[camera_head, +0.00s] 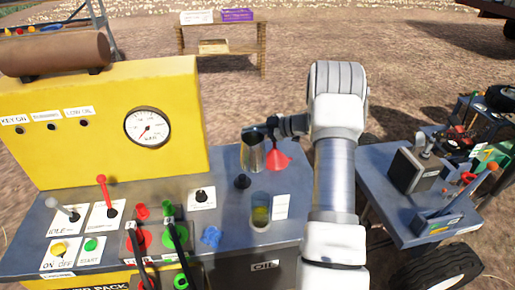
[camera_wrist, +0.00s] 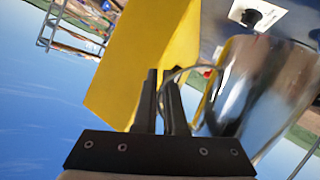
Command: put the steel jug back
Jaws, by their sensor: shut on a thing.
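The steel jug (camera_head: 252,154) is a shiny metal vessel over the back right part of the grey console top (camera_head: 222,168). The jug looks roughly upright in the head view. I cannot tell whether its base touches the console.
A red funnel (camera_head: 278,157) is just right of the jug. A black knob (camera_head: 242,181) and a glass with yellow liquid (camera_head: 261,213) are in front. A yellow gauge panel (camera_head: 90,115) rises left. A second cart (camera_head: 395,200) with levers stands right.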

